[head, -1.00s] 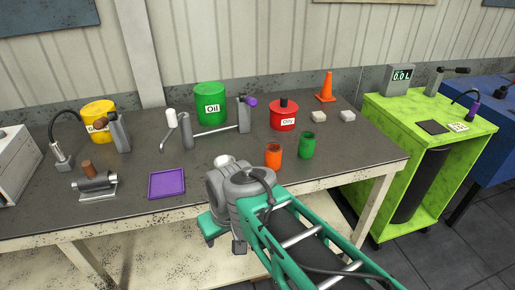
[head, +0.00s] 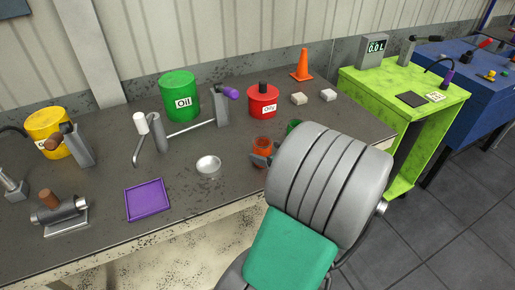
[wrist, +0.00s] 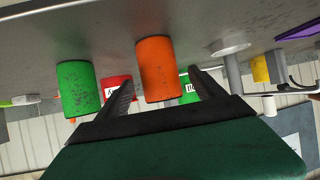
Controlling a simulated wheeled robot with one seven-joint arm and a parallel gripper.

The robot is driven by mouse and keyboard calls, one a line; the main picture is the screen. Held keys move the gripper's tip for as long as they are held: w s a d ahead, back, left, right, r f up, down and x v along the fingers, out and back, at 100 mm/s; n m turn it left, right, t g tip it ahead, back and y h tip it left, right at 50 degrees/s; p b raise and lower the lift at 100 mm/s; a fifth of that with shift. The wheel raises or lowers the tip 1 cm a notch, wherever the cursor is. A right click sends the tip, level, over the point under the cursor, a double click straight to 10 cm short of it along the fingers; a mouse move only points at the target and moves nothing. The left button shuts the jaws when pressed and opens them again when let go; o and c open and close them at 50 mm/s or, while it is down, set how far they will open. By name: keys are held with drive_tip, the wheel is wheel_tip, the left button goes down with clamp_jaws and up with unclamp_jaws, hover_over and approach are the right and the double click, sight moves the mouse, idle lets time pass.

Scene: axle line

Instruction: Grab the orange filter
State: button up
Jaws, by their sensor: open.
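The orange filter (head: 263,143) stands upright near the table's front edge in the head view, its lower part partly covered by my gripper and arm. In the wrist view, which is upside down, the orange filter (wrist: 157,68) shows between the two black fingers of my gripper (wrist: 162,80). The fingers are open, with visible gaps on both sides of the filter. In the head view most of my gripper is hidden behind my grey wrist link.
A green filter (head: 293,126) stands just right of the orange one, mostly hidden by my arm; it shows outside the fingers in the wrist view (wrist: 78,88). A red oil can (head: 262,103) stands behind.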

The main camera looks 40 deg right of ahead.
drive_tip(key=p+x, duration=0.1)
drive_tip(key=x, duration=0.5)
drive_tip(key=shift+w+f, duration=0.15)
drive_tip(key=shift+w, duration=0.05)
drive_tip(key=shift+c, duration=0.4)
drive_tip(key=shift+d, duration=0.1)
clamp_jaws()
